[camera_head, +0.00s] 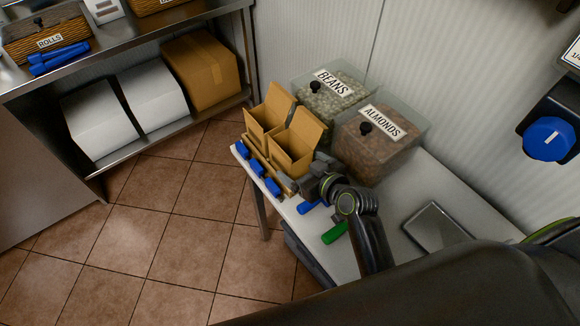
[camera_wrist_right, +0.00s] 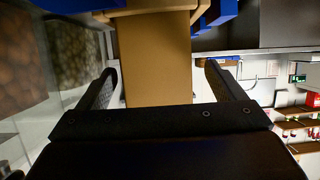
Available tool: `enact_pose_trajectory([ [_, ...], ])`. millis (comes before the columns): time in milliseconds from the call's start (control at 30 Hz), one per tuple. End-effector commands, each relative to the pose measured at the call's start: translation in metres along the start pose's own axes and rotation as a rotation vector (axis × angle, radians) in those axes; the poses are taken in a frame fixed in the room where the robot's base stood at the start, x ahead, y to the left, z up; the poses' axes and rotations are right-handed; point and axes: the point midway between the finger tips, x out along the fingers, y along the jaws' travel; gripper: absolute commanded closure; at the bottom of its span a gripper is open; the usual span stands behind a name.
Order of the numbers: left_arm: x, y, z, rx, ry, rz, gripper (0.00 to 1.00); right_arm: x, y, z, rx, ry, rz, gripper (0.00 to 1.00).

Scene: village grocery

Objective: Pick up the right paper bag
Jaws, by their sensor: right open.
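Two open brown paper bags stand side by side at the far left end of the white table. The right paper bag (camera_head: 289,156) is nearer to me, and the left paper bag (camera_head: 266,118) stands just behind it. My right gripper (camera_head: 301,183) is right at the near side of the right bag. In the right wrist view the brown side of the right bag (camera_wrist_right: 158,62) lies ahead, between the two spread fingers of my right gripper (camera_wrist_right: 160,82). The fingers are open and do not visibly grip it. My left gripper is not in view.
Clear bins of beans (camera_head: 340,100) and almonds (camera_head: 372,150) stand beside the bags. A wooden rack with blue handles (camera_head: 257,167) runs along the table edge. A green handle (camera_head: 335,232) and a grey tablet-like slab (camera_head: 437,228) lie nearer. The tiled floor at left is clear.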

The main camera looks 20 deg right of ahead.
Motion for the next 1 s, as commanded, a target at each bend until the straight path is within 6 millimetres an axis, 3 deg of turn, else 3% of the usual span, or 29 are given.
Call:
enact_pose_trajectory([
  [233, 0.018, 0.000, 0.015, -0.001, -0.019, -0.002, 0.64, 0.037, 0.003, 0.000, -0.001, 0.002, -0.001, 0.11],
  [567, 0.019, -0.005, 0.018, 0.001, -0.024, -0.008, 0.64, 0.043, 0.003, -0.002, 0.000, 0.000, 0.001, 0.11],
  [933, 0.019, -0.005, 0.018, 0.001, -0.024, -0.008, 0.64, 0.043, 0.003, -0.002, 0.000, 0.000, 0.001, 0.58],
  [1000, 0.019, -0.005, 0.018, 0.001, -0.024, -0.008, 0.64, 0.043, 0.003, -0.002, 0.000, 0.001, 0.001, 0.58],
])
